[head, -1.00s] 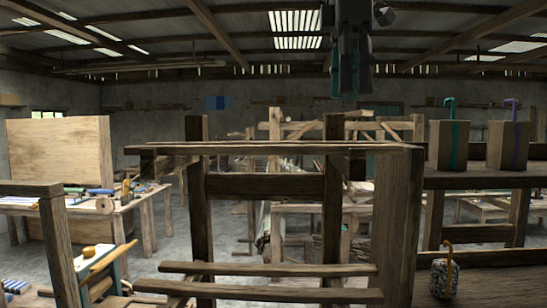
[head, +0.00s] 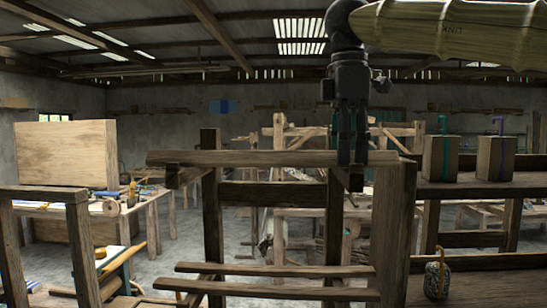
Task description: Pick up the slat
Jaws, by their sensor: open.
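A long brown wooden slat (head: 250,159) lies level across the top of the dark loom frame in the head view. My gripper (head: 353,160) points down at the right part of this slat, with its fingers apart. The fingertips overlap the slat in the picture; I cannot tell whether they touch it or straddle it. Two more long slats, an upper one (head: 270,269) and a lower one (head: 265,289), lie across the lower part of the frame, well below my gripper.
The loom's right post (head: 395,230) stands close to my gripper. To the right, a shelf holds two boxes, one with a teal strap (head: 441,160) and one with a purple strap (head: 495,160). A lantern-like object (head: 437,278) sits lower right. A cluttered workbench (head: 150,197) stands left.

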